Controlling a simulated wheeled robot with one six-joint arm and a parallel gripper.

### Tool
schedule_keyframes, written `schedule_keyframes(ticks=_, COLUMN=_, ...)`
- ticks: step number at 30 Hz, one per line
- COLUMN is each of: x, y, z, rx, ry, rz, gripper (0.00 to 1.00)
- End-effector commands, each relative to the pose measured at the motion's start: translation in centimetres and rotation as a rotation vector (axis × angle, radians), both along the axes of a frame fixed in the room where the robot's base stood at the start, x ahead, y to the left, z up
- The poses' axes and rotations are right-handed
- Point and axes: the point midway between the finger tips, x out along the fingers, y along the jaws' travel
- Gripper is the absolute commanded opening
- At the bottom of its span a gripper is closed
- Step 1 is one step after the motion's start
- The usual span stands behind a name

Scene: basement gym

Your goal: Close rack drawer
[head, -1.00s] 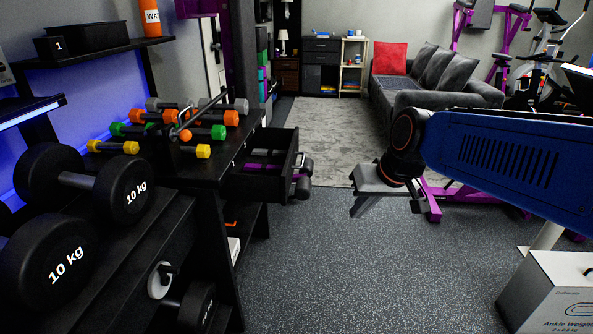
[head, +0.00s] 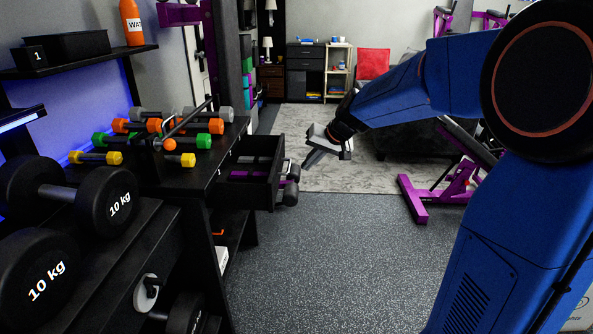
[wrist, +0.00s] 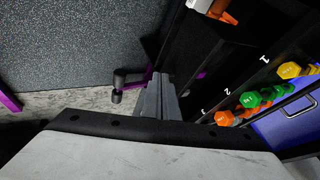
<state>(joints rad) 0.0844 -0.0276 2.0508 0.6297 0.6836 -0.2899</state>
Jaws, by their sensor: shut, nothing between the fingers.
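The black rack (head: 190,180) stands along the left side. Its upper drawer (head: 264,192) is pulled out to the right, with something purple inside. Dark rounded shapes show at the drawer's outer end. My gripper (head: 307,164) is to the right of the drawer's outer end in the head view, with a small visible gap, and its fingers point down and left. In the wrist view the shut, empty fingers (wrist: 160,82) lie side by side. Much of the drawer is hidden behind them or lost in the dark there.
Several coloured dumbbells (head: 200,140) lie on the rack top, and large 10 kg dumbbells (head: 108,200) lie nearer. A purple-framed bench (head: 455,185) stands to the right of my gripper. The speckled floor (head: 340,255) in front of the rack is clear.

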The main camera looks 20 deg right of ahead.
Motion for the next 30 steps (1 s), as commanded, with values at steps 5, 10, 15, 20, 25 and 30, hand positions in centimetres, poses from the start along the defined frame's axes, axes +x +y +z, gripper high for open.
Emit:
schedule_keyframes(ticks=5, x=1.2, y=0.9, z=-2.2, rx=0.001, ry=0.005, rz=0.001, gripper=0.0)
schedule_keyframes(ticks=10, x=2.7, y=1.9, z=-4.6, rx=0.001, ry=0.005, rz=0.001, gripper=0.0)
schedule_keyframes(ticks=15, x=4.2, y=2.9, z=-7.0, rx=0.0, ry=0.005, rz=0.002, gripper=0.0)
schedule_keyframes(ticks=20, x=5.0, y=4.8, z=-7.4, rx=0.0, ry=0.001, rz=0.004, gripper=0.0)
schedule_keyframes(ticks=25, x=5.5, y=6.3, z=-7.4, rx=-0.001, ry=0.001, rz=0.002, gripper=0.0)
schedule_keyframes(ticks=30, x=5.7, y=6.8, z=-7.4, rx=0.0, ry=0.001, rz=0.0, gripper=0.0)
